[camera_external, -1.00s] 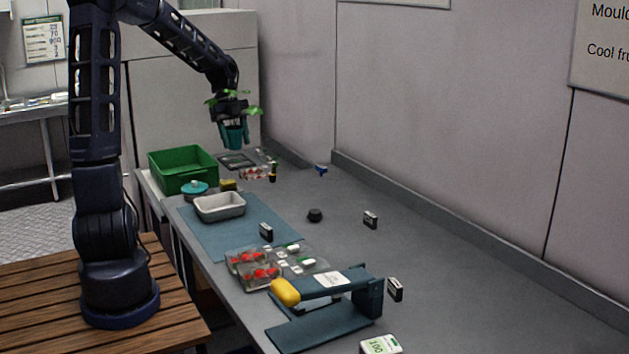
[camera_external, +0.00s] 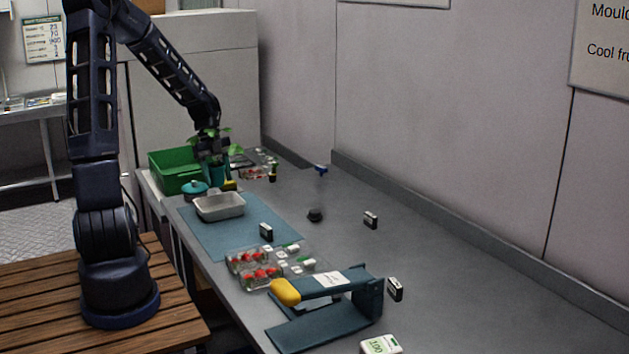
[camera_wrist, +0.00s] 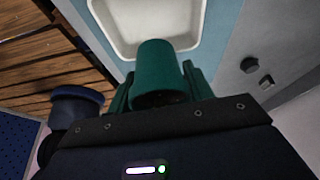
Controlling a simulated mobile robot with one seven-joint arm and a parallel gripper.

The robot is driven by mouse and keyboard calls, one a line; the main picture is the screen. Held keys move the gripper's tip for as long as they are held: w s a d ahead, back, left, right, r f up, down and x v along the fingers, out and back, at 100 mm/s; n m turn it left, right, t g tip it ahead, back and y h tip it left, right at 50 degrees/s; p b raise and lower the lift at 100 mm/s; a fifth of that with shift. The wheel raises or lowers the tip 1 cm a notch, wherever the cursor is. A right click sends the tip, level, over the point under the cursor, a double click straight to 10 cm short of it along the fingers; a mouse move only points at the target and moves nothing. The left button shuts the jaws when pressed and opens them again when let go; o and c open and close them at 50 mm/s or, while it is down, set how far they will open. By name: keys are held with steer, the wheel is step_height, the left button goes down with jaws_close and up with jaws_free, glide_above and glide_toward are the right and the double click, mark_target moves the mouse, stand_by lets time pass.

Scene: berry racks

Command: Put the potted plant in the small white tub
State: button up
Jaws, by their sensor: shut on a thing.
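The potted plant has a teal pot (camera_external: 217,173) and green leaves that show around my gripper (camera_external: 214,158). My gripper is shut on the pot and holds it just behind the small white tub (camera_external: 219,213) in the external view. The pot (camera_wrist: 158,70) also shows in the wrist view, between my green fingers (camera_wrist: 160,90). The white tub (camera_wrist: 118,42) lies beyond the pot there, and its visible inside is empty. The leaves are hidden in the wrist view.
The tub stands on a blue mat (camera_external: 205,240). A green crate (camera_external: 175,177) and a teal-lidded pot (camera_external: 194,188) stand close by. Berry punnets (camera_external: 262,272) and a blue sealer-like device with a yellow handle (camera_external: 330,300) are nearer the camera. The right of the bench is mostly clear.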

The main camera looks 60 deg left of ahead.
steer(key=shift+f, duration=4.6)
steer(key=o, duration=1)
steer(key=shift+f, duration=0.1)
